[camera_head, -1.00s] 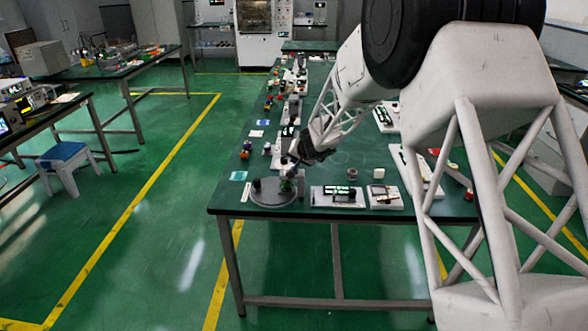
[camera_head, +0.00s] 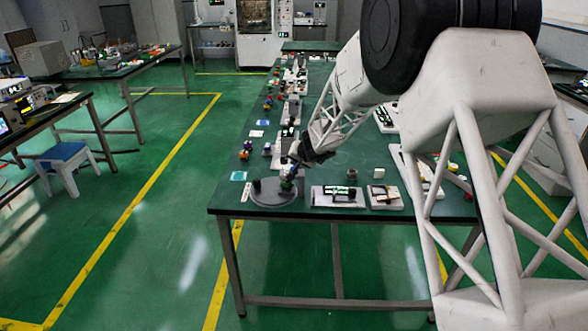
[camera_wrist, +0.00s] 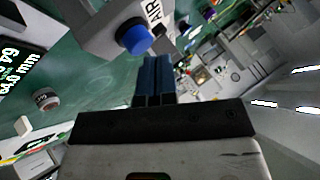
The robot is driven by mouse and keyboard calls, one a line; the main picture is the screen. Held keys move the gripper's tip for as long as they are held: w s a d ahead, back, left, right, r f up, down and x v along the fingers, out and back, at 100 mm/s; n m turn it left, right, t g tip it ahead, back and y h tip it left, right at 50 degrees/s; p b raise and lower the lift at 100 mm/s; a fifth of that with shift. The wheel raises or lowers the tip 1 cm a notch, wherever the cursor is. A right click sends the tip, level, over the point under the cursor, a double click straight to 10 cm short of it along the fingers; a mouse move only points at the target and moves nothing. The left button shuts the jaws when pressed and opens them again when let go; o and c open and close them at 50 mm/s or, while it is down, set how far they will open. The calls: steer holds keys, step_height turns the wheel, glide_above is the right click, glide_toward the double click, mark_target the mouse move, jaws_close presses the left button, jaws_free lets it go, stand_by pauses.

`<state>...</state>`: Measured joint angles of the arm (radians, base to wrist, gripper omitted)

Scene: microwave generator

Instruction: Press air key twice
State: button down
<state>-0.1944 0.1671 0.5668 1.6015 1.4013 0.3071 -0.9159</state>
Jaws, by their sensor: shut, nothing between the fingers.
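The air key is a round blue button (camera_wrist: 134,37) on a grey housing (camera_wrist: 98,28) marked "AIR", at the top of the wrist view. My gripper (camera_wrist: 154,62) is shut and empty, its blue fingers together just beside and below the button in that picture. I cannot tell whether the fingertips touch the button. In the head view my gripper (camera_head: 296,160) is over the near left end of the green table, close to a device on a round grey base (camera_head: 272,203). The button is too small to make out there.
The green table (camera_head: 232,203) carries a display module (camera_head: 337,196) and a white-based module (camera_head: 385,197) right of the round base. A small round jar (camera_wrist: 46,99) and a lit text display (camera_wrist: 18,62) show at the wrist view's left. Several small items line the table's left side.

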steer(key=shift+f, duration=0.55)
stand_by(1.1)
steer(key=shift+r, duration=0.95)
steer(key=shift+r, duration=0.1)
steer(key=shift+r, duration=2.4)
stand_by(1.2)
steer(key=shift+r, duration=1.9)
steer(key=shift+f, duration=0.2)
